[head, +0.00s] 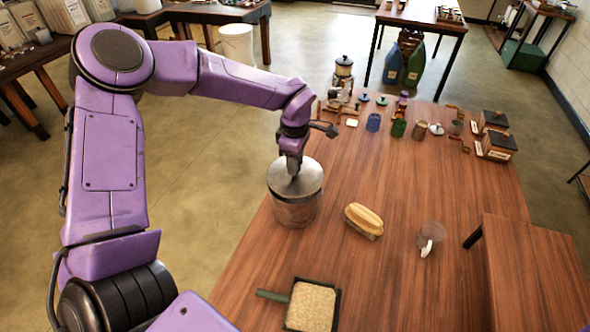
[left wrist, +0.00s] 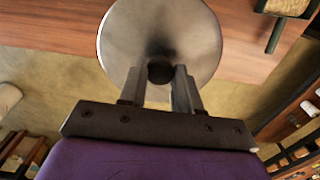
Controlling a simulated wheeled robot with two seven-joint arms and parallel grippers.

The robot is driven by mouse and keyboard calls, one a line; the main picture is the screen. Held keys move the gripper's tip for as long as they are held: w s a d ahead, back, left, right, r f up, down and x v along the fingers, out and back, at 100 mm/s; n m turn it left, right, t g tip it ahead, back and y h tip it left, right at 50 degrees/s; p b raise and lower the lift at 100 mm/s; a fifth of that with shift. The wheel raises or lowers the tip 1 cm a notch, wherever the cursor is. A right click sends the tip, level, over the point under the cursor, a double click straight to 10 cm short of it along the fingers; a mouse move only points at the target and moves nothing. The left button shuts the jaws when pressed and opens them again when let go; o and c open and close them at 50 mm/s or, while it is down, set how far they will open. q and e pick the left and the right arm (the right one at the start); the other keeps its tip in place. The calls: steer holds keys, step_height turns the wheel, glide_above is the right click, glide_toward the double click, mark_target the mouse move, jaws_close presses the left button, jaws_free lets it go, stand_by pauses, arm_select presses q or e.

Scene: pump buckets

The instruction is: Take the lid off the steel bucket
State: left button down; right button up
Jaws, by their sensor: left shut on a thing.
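The steel bucket (head: 294,212) stands at the left edge of the wooden table. Its round steel lid (head: 311,177) sits on top of it and covers the opening. My left gripper (head: 294,172) points down over the middle of the lid and is shut on the lid's knob. In the left wrist view the lid (left wrist: 190,25) fills the top middle, with the dark knob (left wrist: 160,72) between the fingers of my left gripper (left wrist: 160,88). The bucket's body is hidden there. My right gripper is not in view.
A dustpan-like tray (head: 312,306) lies at the front. Several small jars and boxes crowd the table's far end. A raised wooden stand (head: 535,270) is at right.

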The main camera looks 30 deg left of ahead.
arm_select(q)
steer(key=s+d+r+p, duration=0.1)
steer(key=s+d+r, duration=0.2)
steer(key=s+r, duration=0.3)
steer(key=s+d+r, duration=0.3)
steer(key=s+r, duration=0.3)
steer(key=r, duration=0.4)
steer(key=shift+s+d+r+p, duration=0.15)
steer(key=shift+s+d+p, duration=0.05)
steer(key=shift+d+p, duration=0.15)
stand_by(0.6)
